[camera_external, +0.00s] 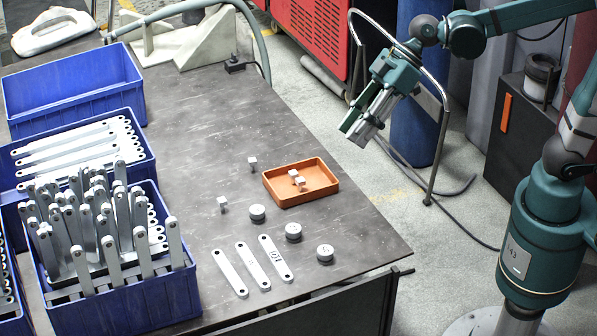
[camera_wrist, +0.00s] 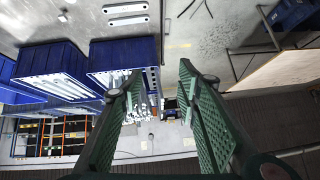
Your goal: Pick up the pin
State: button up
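One pin (camera_external: 252,162) stands on the table left of the orange tray (camera_external: 328,188). Another pin (camera_external: 222,203) stands nearer the blue crates. Two more pins, a far one (camera_external: 294,173) and a near one (camera_external: 300,183), are inside the tray. My gripper (camera_external: 355,131) is raised beyond the table's right edge, apart from all pins. In the wrist view my gripper (camera_wrist: 160,72) has its green fingers spread with nothing held between them. No pin is clear there.
Three grey round pieces (camera_external: 257,212), (camera_external: 293,231), (camera_external: 325,253) and three flat bars (camera_external: 252,266) lie at the table's front. Blue crates (camera_external: 120,305) with brackets fill the left side. A white casting (camera_external: 190,40) stands at the back. The table's middle is clear.

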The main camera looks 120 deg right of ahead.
jog(key=w+d+t, duration=0.1)
jog(key=w+d, duration=0.3)
jog(key=d, duration=0.9)
jog(key=s+d+f+m+t+h, duration=0.1)
jog(key=s+d+f+t+h, duration=0.1)
jog(key=d, duration=1.6)
jog(key=s+d+f+t+h, duration=0.1)
jog(key=s+d+f, duration=0.15)
jog(key=d, duration=1.55)
send_near(253, 165)
jog(key=shift+w+d+r+t, duration=0.2)
jog(key=shift+w+d+t, duration=0.1)
jog(key=shift+w+d, duration=0.4)
jog(key=shift+f, duration=0.65)
jog(key=shift+b+x, duration=0.45)
jog(key=shift+x, duration=0.85)
jog(key=shift+w, duration=0.1)
